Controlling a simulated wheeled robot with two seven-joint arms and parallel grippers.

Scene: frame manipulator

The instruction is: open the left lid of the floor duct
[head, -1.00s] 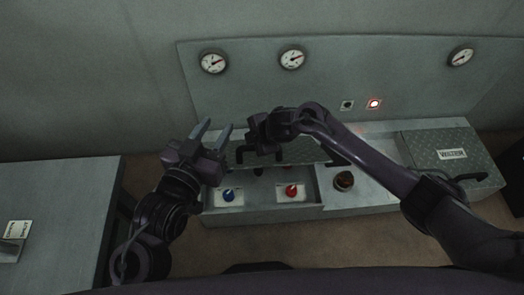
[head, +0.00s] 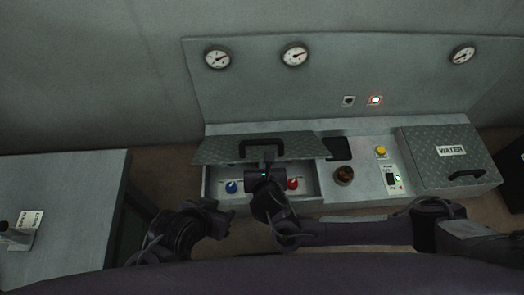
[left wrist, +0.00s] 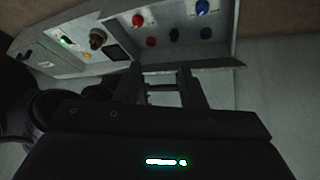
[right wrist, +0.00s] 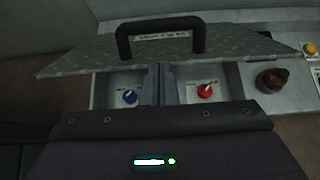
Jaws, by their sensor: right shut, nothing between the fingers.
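The left lid (head: 220,150), a grey diamond-plate panel with a black handle (head: 262,143), stands tilted up over its compartment (head: 210,192) in the head view. The lid also shows in the right wrist view (right wrist: 90,57). A blue knob (head: 231,187) and a red knob (head: 292,184) show inside the compartment. My right gripper (head: 262,168) is shut and empty, in front of the lid and below its handle. My left gripper (head: 227,214) is low in front of the duct. Its fingers stand apart in the left wrist view (left wrist: 168,85), with nothing clearly held.
The right lid (head: 480,165), labelled WATER, lies closed at the right. A brown knob (head: 344,175) and a yellow button (head: 381,151) sit between the lids. A grey table (head: 70,190) stands at the left. Gauges are on the back panel (head: 240,85).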

